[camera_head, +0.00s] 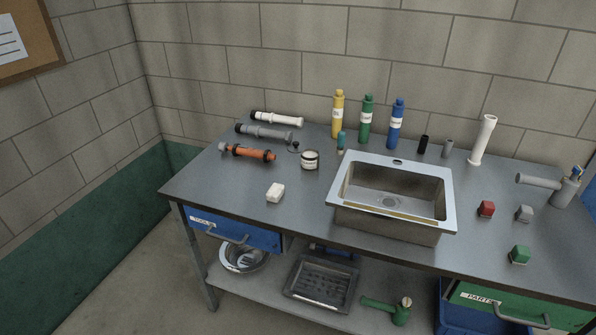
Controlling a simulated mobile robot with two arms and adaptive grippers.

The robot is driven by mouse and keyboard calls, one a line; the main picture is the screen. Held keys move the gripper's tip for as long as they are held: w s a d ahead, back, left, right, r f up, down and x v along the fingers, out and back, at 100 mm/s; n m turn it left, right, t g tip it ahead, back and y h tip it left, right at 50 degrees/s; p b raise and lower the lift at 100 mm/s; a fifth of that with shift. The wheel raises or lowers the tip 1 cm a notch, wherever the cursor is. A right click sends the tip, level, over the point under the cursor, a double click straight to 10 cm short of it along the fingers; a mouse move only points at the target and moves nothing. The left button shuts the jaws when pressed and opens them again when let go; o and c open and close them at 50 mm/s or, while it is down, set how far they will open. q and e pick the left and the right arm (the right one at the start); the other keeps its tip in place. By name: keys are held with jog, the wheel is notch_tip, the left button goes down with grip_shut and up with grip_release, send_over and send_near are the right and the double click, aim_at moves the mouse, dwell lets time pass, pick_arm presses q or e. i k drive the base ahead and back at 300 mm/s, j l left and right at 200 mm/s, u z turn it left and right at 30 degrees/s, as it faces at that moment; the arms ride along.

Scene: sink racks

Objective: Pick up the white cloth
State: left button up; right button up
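A small white block-shaped item (275,192), which looks like the folded white cloth, lies on the grey workbench (305,218) left of the sink, near the front edge. Nothing touches it. Neither of my grippers shows in the head view.
A metal sink (393,196) sits right of the white item. A round tin (310,160) and an orange-black cylinder (250,153) lie behind it. Yellow (338,116), green (366,122) and blue (396,126) bottles stand at the back. Red (486,209) and green (520,255) blocks sit at the right.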

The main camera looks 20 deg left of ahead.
aim_at(274, 192)
jog(key=i+j+z, duration=0.1)
jog(key=j+z, duration=0.3)
jog(key=j, duration=0.7)
jog(key=j+z, duration=0.35)
jog(key=j, duration=0.7)
jog(key=k, duration=0.05)
